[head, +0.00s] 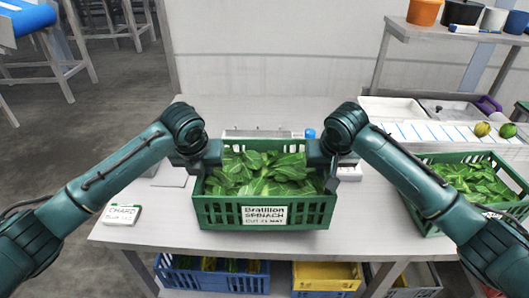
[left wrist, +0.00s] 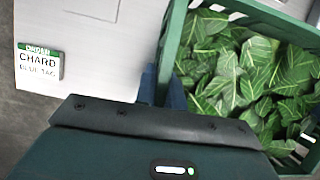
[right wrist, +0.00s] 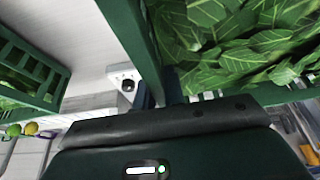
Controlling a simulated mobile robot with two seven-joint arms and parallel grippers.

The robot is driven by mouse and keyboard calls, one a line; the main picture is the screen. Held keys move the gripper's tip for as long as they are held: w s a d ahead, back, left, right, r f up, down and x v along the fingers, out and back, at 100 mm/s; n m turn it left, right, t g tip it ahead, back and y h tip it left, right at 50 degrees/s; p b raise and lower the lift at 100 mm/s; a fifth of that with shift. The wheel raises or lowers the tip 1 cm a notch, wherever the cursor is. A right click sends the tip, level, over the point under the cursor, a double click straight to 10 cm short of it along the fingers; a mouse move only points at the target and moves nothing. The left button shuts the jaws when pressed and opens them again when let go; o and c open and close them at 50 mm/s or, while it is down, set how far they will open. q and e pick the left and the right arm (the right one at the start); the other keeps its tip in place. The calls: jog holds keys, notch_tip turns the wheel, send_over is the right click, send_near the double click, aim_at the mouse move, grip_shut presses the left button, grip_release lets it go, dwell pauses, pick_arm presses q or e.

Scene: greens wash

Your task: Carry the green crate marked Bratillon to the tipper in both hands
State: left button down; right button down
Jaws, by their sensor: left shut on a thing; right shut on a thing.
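The green crate (head: 215,213) with a white label reading Bratillon Spinach is in the middle of the head view, full of green leaves (head: 262,172). My left gripper (head: 205,160) is shut on its left wall, and my right gripper (head: 326,160) is shut on its right wall. The crate looks level; I cannot tell whether it touches the table. Its wall also shows in the left wrist view (left wrist: 172,45) and in the right wrist view (right wrist: 132,35). No tipper is clearly recognisable.
A second green crate of leaves (head: 425,219) stands at the table's right. A Chard card (head: 122,214) lies at the left front edge of the table (head: 135,238). Blue (head: 240,282) and yellow (head: 327,277) crates sit below. Behind are trays (head: 392,108) and a shelf (head: 440,35).

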aim_at(196, 191)
pick_arm(q)
jog(key=shift+r, duration=0.1)
